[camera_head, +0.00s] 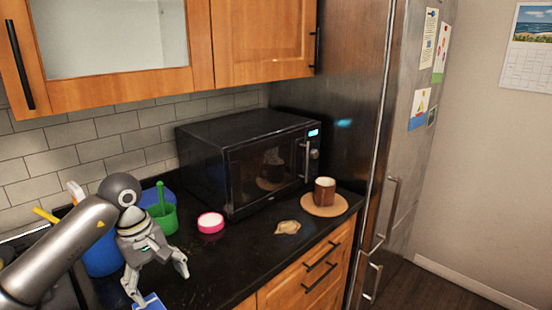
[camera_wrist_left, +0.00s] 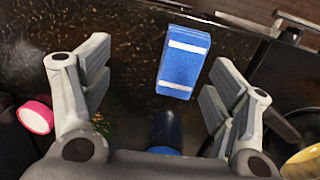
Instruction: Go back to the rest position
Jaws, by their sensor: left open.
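My left gripper (camera_head: 158,282) reaches in from the left and hangs over the black counter near its front edge. Its fingers are spread apart with nothing between them. In the left wrist view the open fingers (camera_wrist_left: 158,95) frame a blue box with white bands (camera_wrist_left: 184,62), which lies on the counter beyond the fingertips. Part of this blue box also shows in the head view (camera_head: 152,302), beside the lower fingertip. My right gripper is not in view.
A blue container (camera_head: 103,258) and a green cup (camera_head: 165,218) stand close behind my left arm. A pink-rimmed round item (camera_head: 210,223), a black microwave (camera_head: 250,155) and a brown mug (camera_head: 324,190) on a round board (camera_head: 340,207) are farther right. The front counter middle is mostly clear.

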